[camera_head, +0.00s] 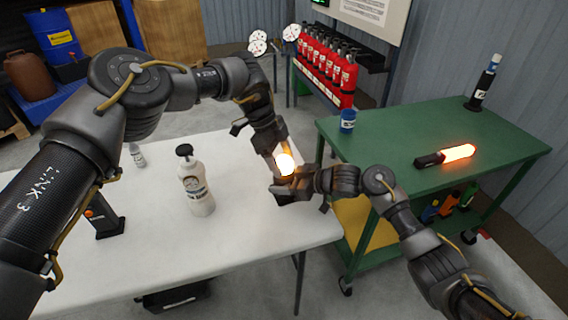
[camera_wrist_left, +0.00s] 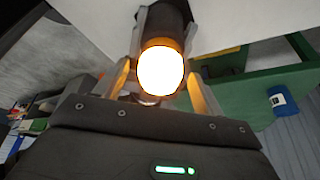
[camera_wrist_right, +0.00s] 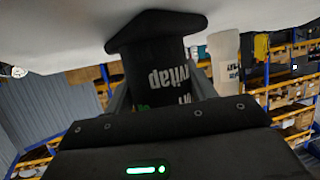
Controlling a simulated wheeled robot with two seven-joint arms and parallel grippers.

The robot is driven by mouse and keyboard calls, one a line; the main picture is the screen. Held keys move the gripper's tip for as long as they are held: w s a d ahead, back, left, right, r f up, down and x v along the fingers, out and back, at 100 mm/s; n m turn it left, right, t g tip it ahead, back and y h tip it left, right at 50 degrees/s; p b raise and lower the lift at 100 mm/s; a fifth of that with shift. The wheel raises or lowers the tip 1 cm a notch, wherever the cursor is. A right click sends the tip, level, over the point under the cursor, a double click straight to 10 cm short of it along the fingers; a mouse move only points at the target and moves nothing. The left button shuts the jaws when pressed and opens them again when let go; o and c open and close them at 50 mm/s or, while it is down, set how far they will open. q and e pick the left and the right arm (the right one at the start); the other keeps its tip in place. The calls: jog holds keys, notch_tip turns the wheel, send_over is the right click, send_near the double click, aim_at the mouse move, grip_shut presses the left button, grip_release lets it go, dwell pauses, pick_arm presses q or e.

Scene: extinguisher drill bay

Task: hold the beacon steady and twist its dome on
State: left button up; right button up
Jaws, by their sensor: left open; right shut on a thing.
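The beacon has a black body with white lettering (camera_wrist_right: 165,78) and a flared black base. My right gripper (camera_head: 292,187) is shut on this body and holds it above the white table's right end. The beacon's dome (camera_wrist_left: 161,70) glows yellow-white with an orange rim at the end of the black body. It also shows in the head view (camera_head: 285,163). I cannot tell how tightly it sits. My left gripper (camera_wrist_left: 163,80) is open, its fingers on either side of the dome, with no clear contact visible.
A white bottle with a black cap (camera_head: 196,182) stands on the white table (camera_head: 240,235). The green cart (camera_head: 400,130) at right holds a blue can (camera_head: 347,120), a glowing orange baton (camera_head: 447,155) and a dark bottle (camera_head: 484,83). Red extinguishers (camera_head: 326,66) stand behind.

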pick_arm(q)
jog(key=v, duration=1)
pick_arm(e)
jog(key=o, duration=1.3)
jog(key=shift+o, duration=0.2)
jog(key=shift+d, duration=0.1)
pick_arm(q)
jog(key=shift+d, duration=0.1)
pick_arm(e)
jog(key=v, duration=1.2)
